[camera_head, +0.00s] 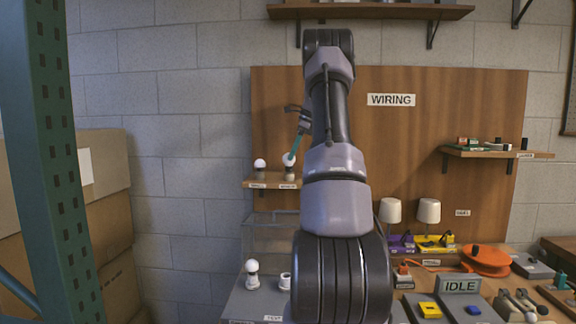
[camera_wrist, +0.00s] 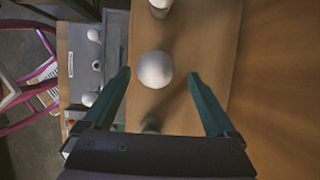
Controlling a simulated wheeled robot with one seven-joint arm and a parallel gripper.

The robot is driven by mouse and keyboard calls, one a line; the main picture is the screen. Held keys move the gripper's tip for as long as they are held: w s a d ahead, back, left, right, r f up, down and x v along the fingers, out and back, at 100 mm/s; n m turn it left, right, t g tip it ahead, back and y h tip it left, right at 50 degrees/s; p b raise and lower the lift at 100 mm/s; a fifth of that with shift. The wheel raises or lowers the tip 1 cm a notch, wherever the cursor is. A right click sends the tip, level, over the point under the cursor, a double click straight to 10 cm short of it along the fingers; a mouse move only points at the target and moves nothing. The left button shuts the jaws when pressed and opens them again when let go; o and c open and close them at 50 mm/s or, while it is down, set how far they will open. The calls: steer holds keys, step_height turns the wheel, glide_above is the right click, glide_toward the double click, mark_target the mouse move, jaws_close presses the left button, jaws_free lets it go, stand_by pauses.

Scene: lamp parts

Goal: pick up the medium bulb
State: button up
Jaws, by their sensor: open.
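The medium bulb (camera_head: 289,160), a white globe on a dark holder, stands on the small wall shelf at the right of two bulbs; its label is too small to read surely. In the wrist view a white bulb (camera_wrist: 155,69) sits between my fingertips, with a gap on both sides. My gripper (camera_wrist: 159,73) is open, its two teal fingers either side of the globe. In the head view my gripper (camera_head: 294,152) reaches down to the medium bulb and one finger partly covers it. The bulb's lower part is hidden in the wrist view.
The other shelf bulb (camera_head: 260,164) stands close to the left; a bulb (camera_wrist: 160,5) shows at the wrist view's top edge. The wooden WIRING board (camera_head: 430,130) is behind. Below, a grey bench unit (camera_head: 240,300) carries another white bulb (camera_head: 252,268). Two lamps (camera_head: 428,211) stand right.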

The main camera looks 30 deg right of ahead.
mark_target(286, 171)
steer(key=x, duration=0.6)
steer(key=shift+s+a+f, duration=0.1)
steer(key=shift+a+f, duration=0.1)
steer(key=shift+a, duration=0.2)
steer(key=shift+c, duration=0.4)
